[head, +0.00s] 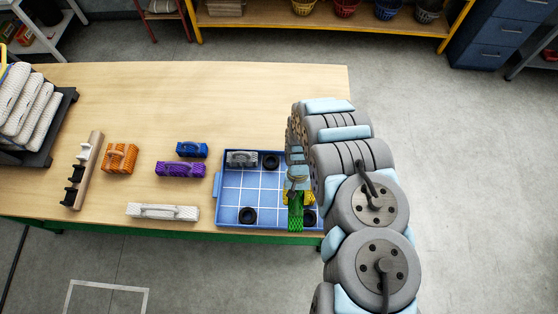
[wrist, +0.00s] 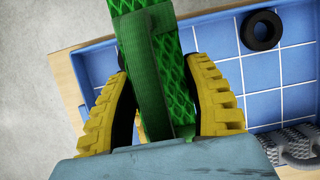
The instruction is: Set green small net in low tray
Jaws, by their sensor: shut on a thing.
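My gripper (wrist: 165,105) has yellow ridged fingers and is shut on the green net (wrist: 153,55), a bundle with a handle-like strap. In the head view the green net (head: 295,218) hangs at the right side of the low blue tray (head: 232,202), with my gripper (head: 297,197) above it and partly hidden by my arm. In the wrist view the net crosses over the edge of the tray (wrist: 230,23); I cannot tell whether it touches the tray. The tray has a white grid on its floor. A grey net (head: 242,158) lies in its back left part.
Black rings lie in the tray, one at the back (head: 271,161) and one at the front left (head: 248,215). Left of it are blue (head: 192,149), purple (head: 180,169), orange (head: 119,157) and white (head: 162,211) nets. A hook rack (head: 84,170) stands farther left.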

